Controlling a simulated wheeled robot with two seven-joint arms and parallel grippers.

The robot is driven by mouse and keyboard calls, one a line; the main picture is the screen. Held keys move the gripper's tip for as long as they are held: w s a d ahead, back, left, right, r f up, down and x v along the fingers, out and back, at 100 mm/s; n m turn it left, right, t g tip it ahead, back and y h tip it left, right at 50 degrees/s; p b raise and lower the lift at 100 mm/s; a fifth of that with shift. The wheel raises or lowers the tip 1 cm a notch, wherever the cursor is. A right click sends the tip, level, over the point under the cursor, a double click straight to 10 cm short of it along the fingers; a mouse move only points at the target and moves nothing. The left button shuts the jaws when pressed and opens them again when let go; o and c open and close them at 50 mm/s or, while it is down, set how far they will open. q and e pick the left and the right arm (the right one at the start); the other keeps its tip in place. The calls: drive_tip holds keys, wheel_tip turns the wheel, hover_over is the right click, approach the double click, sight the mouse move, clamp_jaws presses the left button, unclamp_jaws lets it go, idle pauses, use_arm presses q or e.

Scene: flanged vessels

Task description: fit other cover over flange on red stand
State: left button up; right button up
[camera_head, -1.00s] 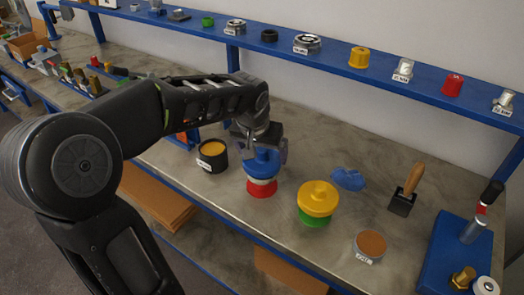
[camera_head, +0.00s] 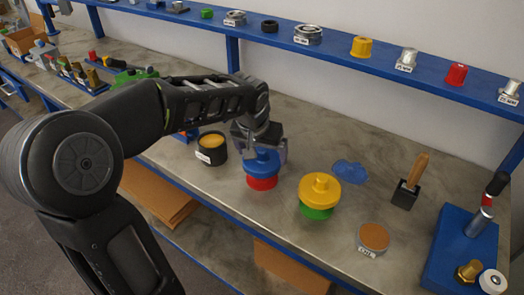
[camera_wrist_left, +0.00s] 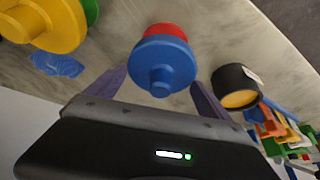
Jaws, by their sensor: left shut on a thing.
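The blue cover (camera_head: 262,165) sits low over the red stand (camera_head: 262,184), and the pale flange between them is hidden. In the left wrist view the blue cover (camera_wrist_left: 162,65) shows in front of the red stand (camera_wrist_left: 166,30). My left gripper (camera_head: 266,148) is over the blue cover and shut on it, with a finger on each side of it in the wrist view. The yellow cover (camera_head: 320,190) sits on the green stand (camera_head: 316,213) to the right. My right gripper is in neither view.
A black pot with orange contents (camera_head: 211,150) stands close left of the red stand. A blue cloth-like piece (camera_head: 350,172), a wood-handled brush (camera_head: 409,185), a round brown-topped tin (camera_head: 373,238) and a blue fixture (camera_head: 455,250) lie to the right. A blue shelf (camera_head: 400,75) runs behind.

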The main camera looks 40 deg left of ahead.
use_arm(q)
drive_tip(key=o, duration=1)
drive_tip(key=shift+f, duration=0.1)
drive_tip(key=shift+o, duration=0.2)
drive_tip(key=v, duration=0.7)
drive_tip(key=shift+s+r, duration=0.2)
drive_tip(key=shift+r, duration=0.15)
